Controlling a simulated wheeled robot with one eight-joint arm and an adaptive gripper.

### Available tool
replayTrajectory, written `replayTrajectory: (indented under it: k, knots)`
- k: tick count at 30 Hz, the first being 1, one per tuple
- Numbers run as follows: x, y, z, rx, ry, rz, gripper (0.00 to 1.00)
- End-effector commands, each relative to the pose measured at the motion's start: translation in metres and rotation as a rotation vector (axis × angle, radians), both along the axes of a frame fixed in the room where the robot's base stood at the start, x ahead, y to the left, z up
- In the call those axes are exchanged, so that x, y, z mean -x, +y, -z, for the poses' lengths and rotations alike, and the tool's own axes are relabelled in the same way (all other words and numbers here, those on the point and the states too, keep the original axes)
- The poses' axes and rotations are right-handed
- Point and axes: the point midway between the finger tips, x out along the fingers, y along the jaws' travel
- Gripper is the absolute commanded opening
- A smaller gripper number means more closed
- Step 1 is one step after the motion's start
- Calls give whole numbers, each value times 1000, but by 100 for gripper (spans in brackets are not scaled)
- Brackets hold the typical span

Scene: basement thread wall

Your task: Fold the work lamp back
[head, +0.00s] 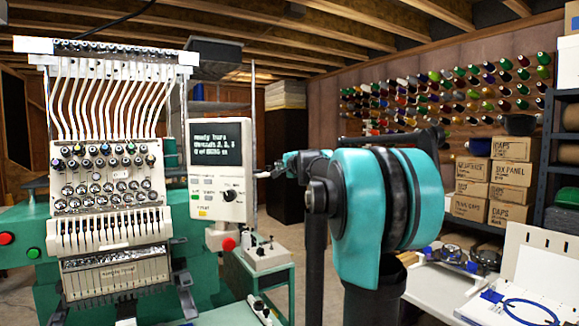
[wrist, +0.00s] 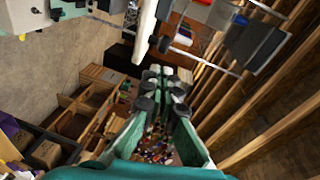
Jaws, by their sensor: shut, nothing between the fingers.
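I take the dark, flat box (head: 212,58) above and right of the thread rack in the head view to be the work lamp's head, though I cannot be sure. A dark grey box with bars (wrist: 255,45) at the upper right of the wrist view may be the same lamp. My gripper (head: 272,170) is at the right edge of the control panel (head: 220,170) in the head view, below the dark box. In the wrist view, my gripper (wrist: 152,75) has its dark fingertips together, with nothing held. The box appears apart from the fingers. My arm hides part of the background.
The embroidery machine (head: 110,180) with its needle heads stands at the left. A white table (head: 440,290) with hoops is at the right, before cardboard boxes (head: 495,180) on shelves. Thread cones (head: 450,90) cover the back wall. Ceiling joists run overhead.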

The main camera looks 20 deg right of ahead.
Motion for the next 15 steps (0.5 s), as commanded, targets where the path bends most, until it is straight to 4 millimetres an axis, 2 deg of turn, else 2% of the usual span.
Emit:
replayTrajectory:
  k: [5,15]
  knots:
    - [-9,12,3,0,0,-1,0]
    - [-10,14,4,0,1,1,0]
